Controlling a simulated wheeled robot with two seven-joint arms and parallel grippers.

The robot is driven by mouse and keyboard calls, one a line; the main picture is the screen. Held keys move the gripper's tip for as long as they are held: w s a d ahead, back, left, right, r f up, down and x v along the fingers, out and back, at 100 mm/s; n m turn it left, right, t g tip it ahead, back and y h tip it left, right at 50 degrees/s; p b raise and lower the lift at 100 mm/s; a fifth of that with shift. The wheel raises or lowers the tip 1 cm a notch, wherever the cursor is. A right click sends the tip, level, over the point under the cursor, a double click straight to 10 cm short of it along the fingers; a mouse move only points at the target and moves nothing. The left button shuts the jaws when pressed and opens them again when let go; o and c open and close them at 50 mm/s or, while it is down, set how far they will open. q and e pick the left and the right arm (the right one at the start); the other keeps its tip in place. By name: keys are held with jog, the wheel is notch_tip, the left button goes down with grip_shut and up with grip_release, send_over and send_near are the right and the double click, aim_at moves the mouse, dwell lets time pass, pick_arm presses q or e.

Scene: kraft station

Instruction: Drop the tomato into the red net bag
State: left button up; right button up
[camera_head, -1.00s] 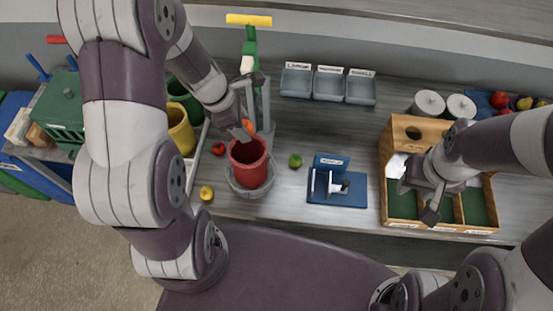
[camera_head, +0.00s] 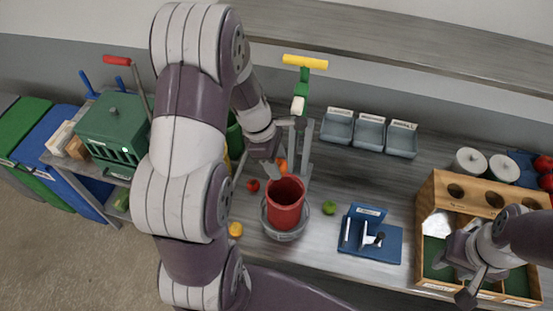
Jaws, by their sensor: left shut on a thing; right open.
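The red net bag (camera_head: 285,207) looks like an open red tub standing in a grey round holder (camera_head: 270,229) on the counter. My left gripper (camera_head: 273,168) is just behind the bag's rim, at its upper left. It is shut on a small orange-red round thing, which I take for the tomato (camera_head: 282,165); the gripper partly hides it. Whether it is over the opening I cannot tell. Another small red round thing (camera_head: 252,185) lies on the counter left of the bag. My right gripper (camera_head: 456,279) is open over the wooden divided box (camera_head: 428,200) at right.
A green lime (camera_head: 329,208) and an orange-yellow fruit (camera_head: 236,229) lie either side of the holder. A blue stand (camera_head: 371,240) is to its right. Grey bins (camera_head: 370,133) stand behind. A green-and-yellow upright device (camera_head: 303,88) is close behind my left gripper.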

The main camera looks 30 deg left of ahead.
pick_arm(q)
jog(key=o, duration=1.1)
jog(key=shift+d, duration=0.2)
jog(key=shift+a, duration=0.1)
jog(key=shift+a+r, duration=0.15)
jog(key=shift+r, duration=0.2)
jog(key=v, duration=1.2)
jog(key=shift+p, duration=0.35)
